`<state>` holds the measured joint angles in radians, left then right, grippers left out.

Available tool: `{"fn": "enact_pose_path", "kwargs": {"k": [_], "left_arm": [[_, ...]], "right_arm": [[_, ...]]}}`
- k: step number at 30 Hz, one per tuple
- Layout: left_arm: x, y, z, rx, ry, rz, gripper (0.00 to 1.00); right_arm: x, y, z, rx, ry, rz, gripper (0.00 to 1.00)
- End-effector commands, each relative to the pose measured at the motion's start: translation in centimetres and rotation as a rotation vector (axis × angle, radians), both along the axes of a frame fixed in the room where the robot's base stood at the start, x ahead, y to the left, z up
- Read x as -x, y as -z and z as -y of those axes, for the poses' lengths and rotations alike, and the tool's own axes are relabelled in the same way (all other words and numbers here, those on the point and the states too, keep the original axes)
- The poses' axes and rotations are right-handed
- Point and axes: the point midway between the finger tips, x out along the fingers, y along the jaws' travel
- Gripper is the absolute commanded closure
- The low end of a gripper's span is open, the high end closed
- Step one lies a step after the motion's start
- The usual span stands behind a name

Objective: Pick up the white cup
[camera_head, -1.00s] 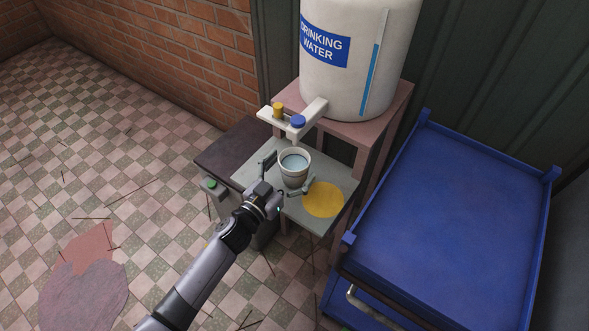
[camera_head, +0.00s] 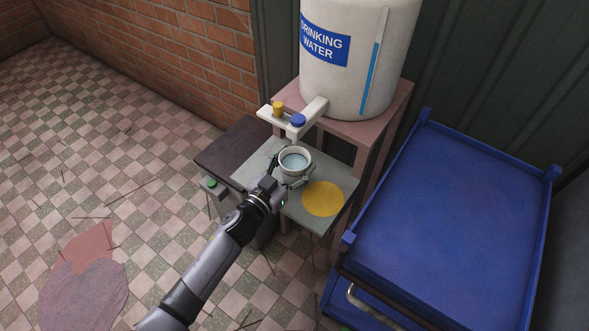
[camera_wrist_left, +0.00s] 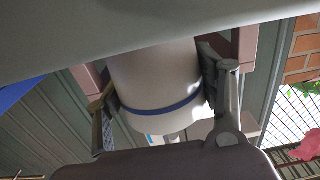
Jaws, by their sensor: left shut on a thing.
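The white cup (camera_head: 297,176) stands upright on the small grey table (camera_head: 258,166) under the taps, with pale blue liquid inside. In the left wrist view the cup (camera_wrist_left: 155,75) shows as a white cylinder with a blue band, between the two fingers. My left gripper (camera_head: 289,173) is shut on the cup, with one finger on each side. The near finger hides part of the cup's wall. I cannot tell whether the cup's base has left the table. My right gripper is not in view.
A white drinking water tank (camera_head: 350,85) stands on a pinkish stand (camera_head: 395,100) behind. Its yellow and blue taps (camera_head: 297,121) hang close above the cup. A yellow disc (camera_head: 323,199) lies beside it. A blue cart (camera_head: 450,220) stands at right. The tiled floor at left is mostly clear.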

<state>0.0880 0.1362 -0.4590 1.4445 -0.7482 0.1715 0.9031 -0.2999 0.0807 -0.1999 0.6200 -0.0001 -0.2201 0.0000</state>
Motion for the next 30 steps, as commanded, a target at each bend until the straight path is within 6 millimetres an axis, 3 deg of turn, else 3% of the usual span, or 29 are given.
{"fn": "enact_pose_path", "kwargs": {"k": [12, 23, 30], "left_arm": [[0.0, 0.0, 0.0, -0.001, 0.000, 0.000, 0.79], [-0.1, -0.6, 0.0, 0.001, 0.001, 0.003, 0.80], [-0.1, -3.3, 0.0, -0.001, 0.002, 0.008, 0.80]], "right_arm": [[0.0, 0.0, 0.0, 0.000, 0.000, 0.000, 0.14], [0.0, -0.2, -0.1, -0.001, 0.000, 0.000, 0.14], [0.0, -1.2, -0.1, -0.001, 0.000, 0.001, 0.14]]}}
